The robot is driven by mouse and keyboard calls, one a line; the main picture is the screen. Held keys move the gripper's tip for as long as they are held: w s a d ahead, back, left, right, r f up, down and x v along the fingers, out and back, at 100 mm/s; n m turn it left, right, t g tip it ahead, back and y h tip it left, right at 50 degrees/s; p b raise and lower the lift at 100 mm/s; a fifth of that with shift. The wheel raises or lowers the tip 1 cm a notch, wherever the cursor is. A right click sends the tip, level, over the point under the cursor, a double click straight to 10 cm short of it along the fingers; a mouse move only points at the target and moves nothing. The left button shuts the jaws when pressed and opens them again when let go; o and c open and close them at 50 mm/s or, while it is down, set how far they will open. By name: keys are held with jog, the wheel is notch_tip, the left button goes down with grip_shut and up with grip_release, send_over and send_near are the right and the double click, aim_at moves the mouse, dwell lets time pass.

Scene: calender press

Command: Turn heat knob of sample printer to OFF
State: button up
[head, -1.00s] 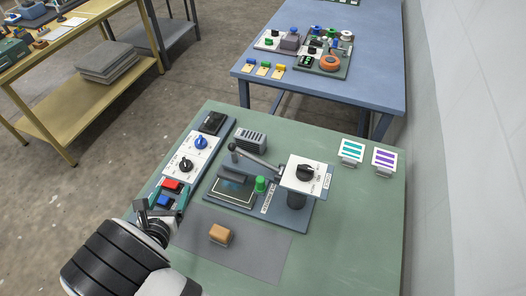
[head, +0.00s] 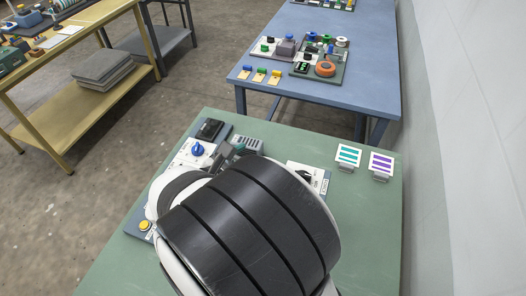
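The sample printer stands on the green table, mostly hidden behind my arm. Its white panel (head: 318,172) shows at the right edge of my arm, with part of a black knob (head: 305,174) on it. The knob's pointer and the setting it faces cannot be made out.
A control box with a blue knob (head: 197,149) and a yellow button (head: 145,225) stands at left, partly covered. Two striped cards, teal (head: 348,155) and purple (head: 381,163), stand at right. The green table (head: 365,240) is clear at front right.

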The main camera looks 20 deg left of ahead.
jog(key=shift+w+d+r+m+h, duration=0.15)
jog(key=shift+d+m, duration=0.1)
jog(key=shift+d, duration=0.15)
jog(key=shift+d+r+m+h, duration=0.1)
jog(key=shift+d+m, duration=0.1)
jog(key=shift+d, duration=0.25)
jog(key=shift+w+d+r+m+h, duration=0.15)
jog(key=shift+d+m, duration=0.1)
jog(key=shift+d, duration=0.15)
jog(key=shift+s+g, duration=0.1)
jog(key=shift+g, duration=0.2)
